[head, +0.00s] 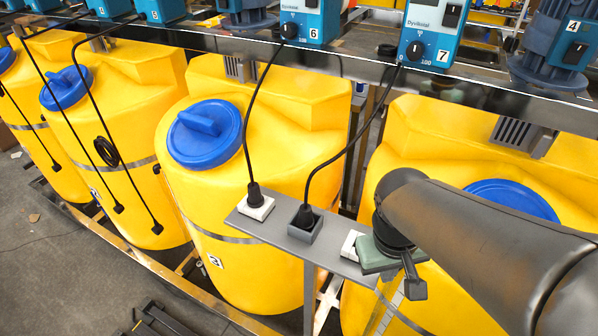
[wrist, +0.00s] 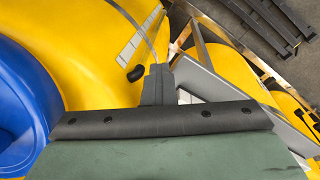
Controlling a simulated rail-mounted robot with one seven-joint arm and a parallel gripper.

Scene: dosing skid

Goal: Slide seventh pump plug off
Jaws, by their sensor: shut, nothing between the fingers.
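Pump 7 (head: 430,32) is a blue unit on the rail at the top right. Its black cable runs down to a black plug (head: 304,216), which sits upright in a dark grey socket box (head: 304,234) on the grey shelf (head: 272,234). My gripper (head: 414,290) is at the shelf's right end, to the right of that plug and apart from it. Its dark fingers also show in the wrist view (wrist: 157,80), closed together with nothing between them. The seventh plug cannot be made out in the wrist view.
Pump 6's plug (head: 255,197) stands in a white socket box left of the seventh plug. Another white box (head: 351,245) lies beside my gripper. Yellow tanks (head: 250,130) with blue lids surround the shelf. Several loose cables hang at the left.

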